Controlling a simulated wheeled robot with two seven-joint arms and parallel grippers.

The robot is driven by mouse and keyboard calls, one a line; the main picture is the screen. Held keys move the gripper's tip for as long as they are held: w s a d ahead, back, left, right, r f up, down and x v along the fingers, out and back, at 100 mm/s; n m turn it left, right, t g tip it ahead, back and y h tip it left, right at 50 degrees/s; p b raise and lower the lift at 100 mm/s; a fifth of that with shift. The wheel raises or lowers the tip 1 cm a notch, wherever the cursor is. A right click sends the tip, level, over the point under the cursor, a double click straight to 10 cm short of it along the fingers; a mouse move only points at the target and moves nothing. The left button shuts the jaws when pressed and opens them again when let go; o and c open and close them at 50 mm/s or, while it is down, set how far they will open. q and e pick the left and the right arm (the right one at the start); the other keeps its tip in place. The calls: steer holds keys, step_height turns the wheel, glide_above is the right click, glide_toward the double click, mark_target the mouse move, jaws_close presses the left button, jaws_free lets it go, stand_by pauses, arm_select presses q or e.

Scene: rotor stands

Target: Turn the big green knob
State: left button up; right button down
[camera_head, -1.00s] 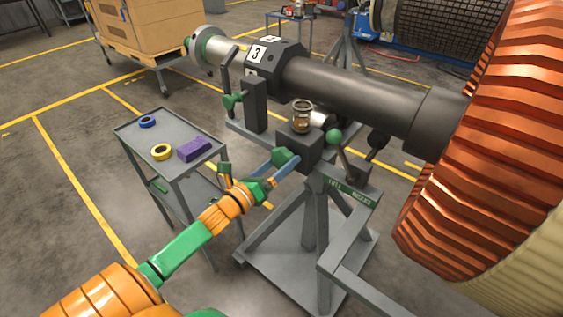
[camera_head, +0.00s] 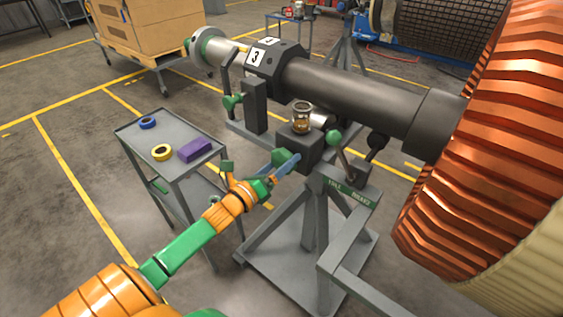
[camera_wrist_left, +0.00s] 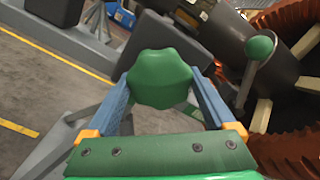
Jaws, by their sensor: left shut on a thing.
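The big green knob (camera_head: 281,157) sits on the front side of a dark grey block (camera_head: 299,146) on the rotor stand. In the left wrist view the lobed knob (camera_wrist_left: 160,76) fills the space between two blue fingers. My left gripper (camera_head: 279,166) is shut on this knob, one finger on each side. The gripper is tilted in the head view, and its near finger partly hides the knob. The knob's shaft is hidden. My right gripper is in neither view.
A smaller green ball handle (camera_head: 333,137) is right of the block, and a glass cup (camera_head: 301,117) stands on top. A dark shaft (camera_head: 352,92) and copper rotor (camera_head: 490,160) are behind and right. A grey cart (camera_head: 190,134) stands left.

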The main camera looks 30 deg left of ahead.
arm_select(q)
steer(key=n+p, duration=0.1)
steer(key=n, duration=0.3)
steer(key=shift+r, duration=0.15)
steer(key=n+p, duration=0.2)
steer(key=n, duration=0.3)
steer(key=shift+n, duration=0.3)
steer(key=n+p, duration=0.1)
steer(key=n, duration=0.3)
steer(key=n+p, duration=0.1)
steer(key=n, duration=0.8)
steer(key=shift+p, duration=0.35)
steer(key=n, duration=0.8)
steer(key=shift+n, duration=2.1)
